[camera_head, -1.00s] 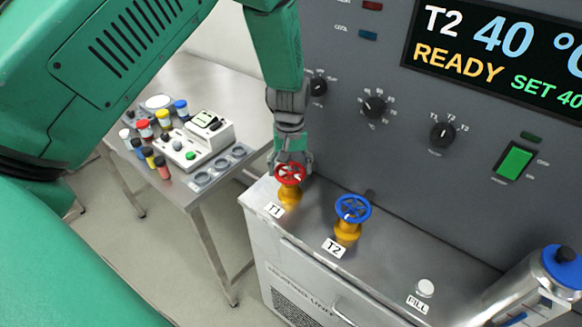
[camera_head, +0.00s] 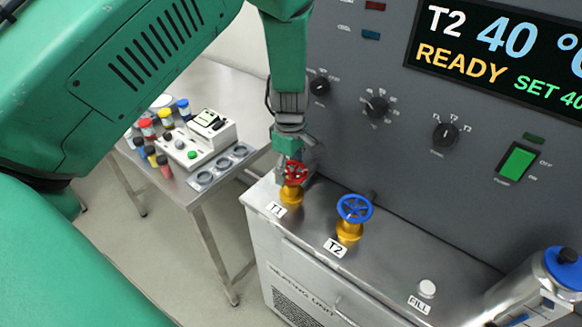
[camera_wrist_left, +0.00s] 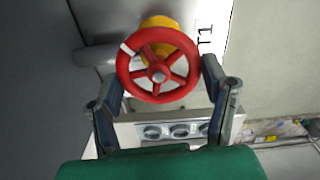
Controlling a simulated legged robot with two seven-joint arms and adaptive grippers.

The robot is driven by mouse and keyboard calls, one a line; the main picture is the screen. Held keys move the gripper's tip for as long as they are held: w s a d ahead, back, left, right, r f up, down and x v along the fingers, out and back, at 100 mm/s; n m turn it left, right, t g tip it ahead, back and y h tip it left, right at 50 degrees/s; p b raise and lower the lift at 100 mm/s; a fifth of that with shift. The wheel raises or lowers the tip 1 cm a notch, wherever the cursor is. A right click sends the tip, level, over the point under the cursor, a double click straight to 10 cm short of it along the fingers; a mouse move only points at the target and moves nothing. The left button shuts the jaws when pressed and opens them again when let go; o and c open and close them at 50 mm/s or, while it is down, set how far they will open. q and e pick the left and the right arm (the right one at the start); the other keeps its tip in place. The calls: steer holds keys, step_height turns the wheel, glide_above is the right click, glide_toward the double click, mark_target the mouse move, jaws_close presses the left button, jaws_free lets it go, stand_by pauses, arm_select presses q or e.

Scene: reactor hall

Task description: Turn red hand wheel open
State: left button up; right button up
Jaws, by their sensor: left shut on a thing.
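The red hand wheel (camera_head: 295,172) sits on a yellow valve body (camera_head: 291,193) beside the T1 label, at the left end of the heating unit's steel top. My left gripper (camera_head: 303,165) comes down from above and behind the wheel. In the left wrist view the red wheel (camera_wrist_left: 158,66) lies between the two fingers of the left gripper (camera_wrist_left: 160,75), which bear on opposite sides of its rim. A white mark shows on the rim at upper left. My right gripper is not in view.
A blue hand wheel (camera_head: 355,208) labelled T2 stands to the right of the red one. The grey panel (camera_head: 400,155) with knobs and a display rises behind. A side table (camera_head: 205,205) at left bears coloured vials and a white device. A canister (camera_head: 562,275) stands at right.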

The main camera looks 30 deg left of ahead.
arm_select(q)
steer(key=n, duration=1.1)
steer(key=shift+d, duration=0.1)
steer(key=n, duration=0.3)
steer(key=shift+r+n, duration=0.1)
steer(key=shift+n, duration=0.3)
steer(key=n, duration=0.4)
steer(key=shift+d, duration=0.15)
steer(key=n, duration=0.5)
steer(key=shift+n, duration=0.3)
steer(key=o, duration=1.2)
steer(key=shift+d, duration=0.1)
steer(key=shift+c, duration=0.2)
